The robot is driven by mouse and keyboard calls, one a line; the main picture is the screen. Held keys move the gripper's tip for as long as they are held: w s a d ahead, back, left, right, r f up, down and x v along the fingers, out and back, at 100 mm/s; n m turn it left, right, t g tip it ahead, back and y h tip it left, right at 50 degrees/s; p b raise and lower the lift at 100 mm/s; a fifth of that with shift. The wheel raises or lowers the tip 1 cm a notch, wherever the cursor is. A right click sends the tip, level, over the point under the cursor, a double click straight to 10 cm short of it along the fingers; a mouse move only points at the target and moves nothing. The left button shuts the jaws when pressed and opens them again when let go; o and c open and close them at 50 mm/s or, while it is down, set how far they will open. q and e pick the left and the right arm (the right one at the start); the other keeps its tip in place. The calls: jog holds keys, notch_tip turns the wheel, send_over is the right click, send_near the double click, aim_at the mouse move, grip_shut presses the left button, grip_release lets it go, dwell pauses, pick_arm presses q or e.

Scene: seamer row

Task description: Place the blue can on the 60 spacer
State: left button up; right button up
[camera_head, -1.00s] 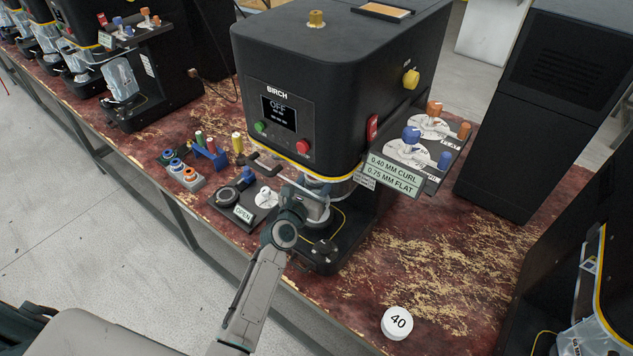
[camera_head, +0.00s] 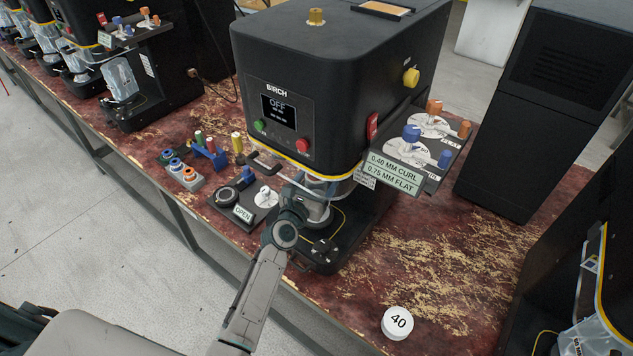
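My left gripper (camera_head: 300,200) reaches into the front opening of the BIRCH machine (camera_head: 290,90), below its yellow-edged head. Its fingers are small and partly hidden, and I cannot tell whether they are open or shut. A pale grey cylindrical thing (camera_head: 319,212) stands just beside the fingers over the machine's base; whether they touch it is unclear. I make out no blue can and no spacer marked 60. A white round spacer marked 40 (camera_head: 397,323) lies on the worn red bench at the lower right. My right gripper is out of view.
A side shelf (camera_head: 440,165) carries blue and orange knobs. The red bench (camera_head: 430,260) is clear around the 40 spacer.

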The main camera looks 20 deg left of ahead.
pick_arm(q)
jog(key=shift+s, duration=0.3)
jog(key=s+a, duration=0.1)
jog(key=s, duration=1)
jog(key=shift+s+a+r+b, duration=0.15)
jog(key=shift+a+b, duration=0.2)
jog(key=shift+a, duration=0.05)
dwell(1.1)
dwell(0.4)
